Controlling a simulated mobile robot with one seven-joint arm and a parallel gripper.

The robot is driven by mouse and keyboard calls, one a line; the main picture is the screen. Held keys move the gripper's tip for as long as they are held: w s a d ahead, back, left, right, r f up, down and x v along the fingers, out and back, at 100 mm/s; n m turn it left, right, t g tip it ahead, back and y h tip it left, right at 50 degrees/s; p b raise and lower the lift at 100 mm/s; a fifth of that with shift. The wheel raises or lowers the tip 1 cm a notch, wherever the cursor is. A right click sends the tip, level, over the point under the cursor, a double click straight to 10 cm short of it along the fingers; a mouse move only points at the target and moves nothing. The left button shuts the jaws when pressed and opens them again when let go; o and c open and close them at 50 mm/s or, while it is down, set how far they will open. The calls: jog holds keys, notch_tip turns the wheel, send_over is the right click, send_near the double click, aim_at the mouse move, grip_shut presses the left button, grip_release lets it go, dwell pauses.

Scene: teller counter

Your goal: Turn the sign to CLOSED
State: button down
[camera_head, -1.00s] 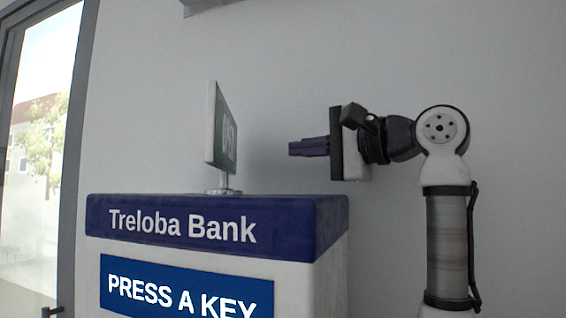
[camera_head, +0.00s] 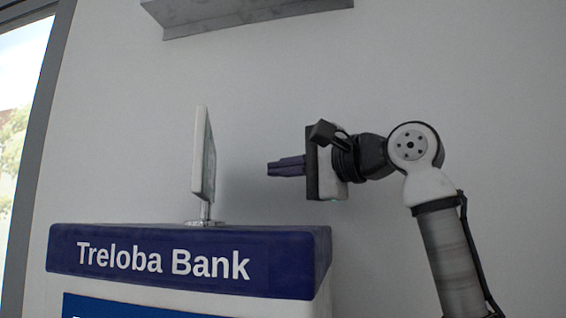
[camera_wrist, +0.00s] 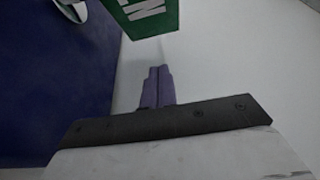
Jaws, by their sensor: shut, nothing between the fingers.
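The sign (camera_head: 197,150) is a thin upright panel on a short post on top of the kiosk. In the head view it is nearly edge-on, so its lettering cannot be read there. In the wrist view its green face (camera_wrist: 145,14) shows white letters, with "EN" partly in view. My gripper (camera_head: 270,168) is to the right of the sign at about panel height, pointing left toward it, with a gap between. In the wrist view my purple fingers (camera_wrist: 159,72) are together and empty, just below the sign's lower edge in the picture.
The kiosk (camera_head: 290,262) has a blue top band reading "Treloba Bank". The sign's round base (camera_wrist: 72,8) shows at the wrist view's upper left. A grey wall stands behind, with a grey ledge (camera_head: 240,15) above. A glass door or window is at far left.

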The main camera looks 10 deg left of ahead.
jog(key=a+p, duration=0.1)
jog(key=a, duration=0.2)
jog(key=a+p, duration=0.1)
jog(key=a, duration=0.1)
jog(key=w+a, duration=0.1)
jog(key=a, duration=0.2)
jog(key=shift+w+a+p, duration=0.1)
jog(key=shift+a+p, duration=0.25)
jog(key=shift+p, duration=0.05)
jog(key=shift+a, duration=0.35)
